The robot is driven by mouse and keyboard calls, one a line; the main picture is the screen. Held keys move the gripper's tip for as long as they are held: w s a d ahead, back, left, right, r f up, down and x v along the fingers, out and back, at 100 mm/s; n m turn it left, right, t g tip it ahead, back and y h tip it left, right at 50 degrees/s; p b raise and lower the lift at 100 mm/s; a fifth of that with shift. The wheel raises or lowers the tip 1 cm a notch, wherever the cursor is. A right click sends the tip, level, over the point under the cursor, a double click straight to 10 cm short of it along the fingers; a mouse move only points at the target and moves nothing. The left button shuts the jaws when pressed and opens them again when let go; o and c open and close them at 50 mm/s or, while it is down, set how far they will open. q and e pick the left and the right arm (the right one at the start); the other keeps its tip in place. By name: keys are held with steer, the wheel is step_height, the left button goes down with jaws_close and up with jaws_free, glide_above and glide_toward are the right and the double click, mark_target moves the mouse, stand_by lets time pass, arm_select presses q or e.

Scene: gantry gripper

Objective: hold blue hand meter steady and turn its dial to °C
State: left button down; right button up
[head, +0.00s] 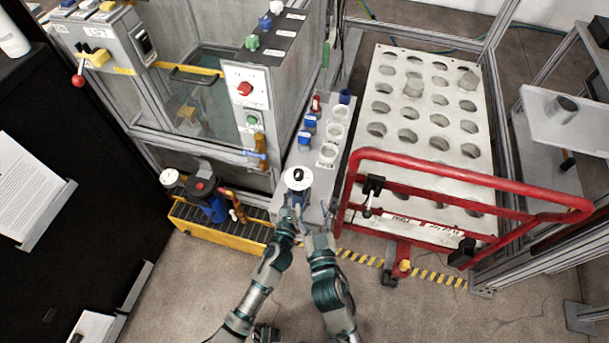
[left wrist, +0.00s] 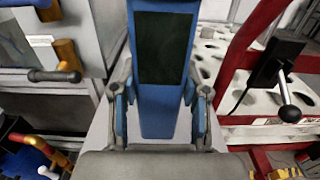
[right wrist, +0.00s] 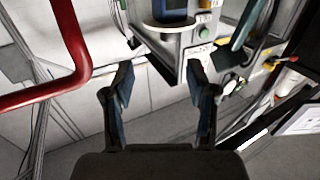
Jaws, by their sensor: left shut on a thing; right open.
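The blue hand meter (head: 297,196) has a round white dial face (head: 297,177) with a black knob on top, in the head view. The dial's marks are too small to read. My left gripper (head: 291,212) is shut on the meter's body. In the left wrist view the blue meter (left wrist: 165,118), with a dark screen, stands between the left fingers (left wrist: 161,112). My right gripper (head: 318,213) is open and empty, just right of the meter. In the right wrist view its fingers (right wrist: 161,95) are apart with nothing between them.
A grey shelf (head: 316,178) with round white holders and small blue and red items lies behind the meter. A red rail (head: 470,182) stands right, before a white plate with holes (head: 425,130). A yellow tray (head: 228,232) with a blue tool lies left.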

mark_target(303, 175)
steer(key=w, duration=0.3)
steer(key=w+a, duration=0.1)
steer(key=w, duration=0.6)
steer(key=shift+w+a, duration=0.3)
steer(key=shift+a, duration=0.1)
